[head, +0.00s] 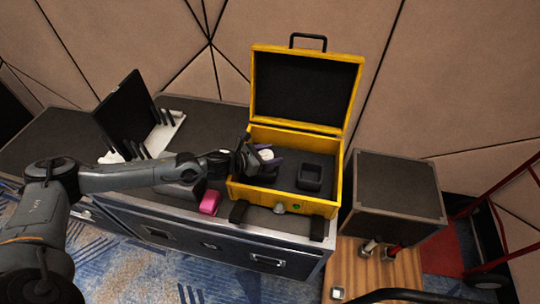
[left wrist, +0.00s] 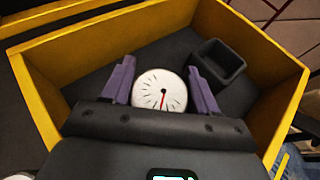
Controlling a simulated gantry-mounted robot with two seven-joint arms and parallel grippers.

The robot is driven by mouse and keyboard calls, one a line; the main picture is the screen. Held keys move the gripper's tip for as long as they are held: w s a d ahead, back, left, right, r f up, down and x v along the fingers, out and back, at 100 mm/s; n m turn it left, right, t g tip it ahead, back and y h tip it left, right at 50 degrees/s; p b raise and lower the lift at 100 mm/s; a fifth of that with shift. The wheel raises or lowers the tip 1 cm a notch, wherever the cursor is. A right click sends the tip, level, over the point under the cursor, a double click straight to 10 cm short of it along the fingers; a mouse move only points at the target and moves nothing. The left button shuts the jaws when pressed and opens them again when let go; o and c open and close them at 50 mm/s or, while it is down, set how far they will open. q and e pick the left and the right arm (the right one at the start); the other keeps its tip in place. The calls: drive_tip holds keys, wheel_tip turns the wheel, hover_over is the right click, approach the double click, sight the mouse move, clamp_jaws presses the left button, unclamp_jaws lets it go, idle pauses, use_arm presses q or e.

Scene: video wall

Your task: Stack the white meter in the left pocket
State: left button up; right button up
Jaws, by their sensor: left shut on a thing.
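The white meter (left wrist: 159,90), a round dial with black marks and a red needle, is between the purple fingers of my left gripper (left wrist: 160,72). The gripper is shut on it. In the head view the meter (head: 266,155) and left gripper (head: 264,157) are at the left half of the open yellow case (head: 333,190). A black square pocket (head: 310,177) stands on the right of the case floor and looks empty; it also shows in the left wrist view (left wrist: 217,62). No left pocket is visible; the gripper and meter cover that area. My right gripper is out of view.
The case walls surround the gripper, and its lid (head: 305,90) stands open behind. A pink object (head: 210,202) lies left of the case. A dark screen (head: 125,115) stands farther left. A black box (head: 397,190) is at the right.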

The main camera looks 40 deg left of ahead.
use_arm(q)
drive_tip(key=shift+f+b, duration=0.2)
drive_tip(key=shift+b, duration=0.1)
drive_tip(key=o, duration=0.7)
drive_tip(key=shift+f, duration=0.1)
drive_tip(key=o, duration=0.5)
drive_tip(key=shift+c, duration=0.2)
drive_tip(key=shift+r, duration=0.2)
drive_tip(key=shift+r+p, duration=0.25)
drive_tip(key=shift+p, duration=0.15)
drive_tip(key=p+v, duration=0.1)
drive_tip(key=v, duration=1.1)
drive_tip(key=shift+p, duration=0.3)
drive_tip(key=shift+f, duration=0.1)
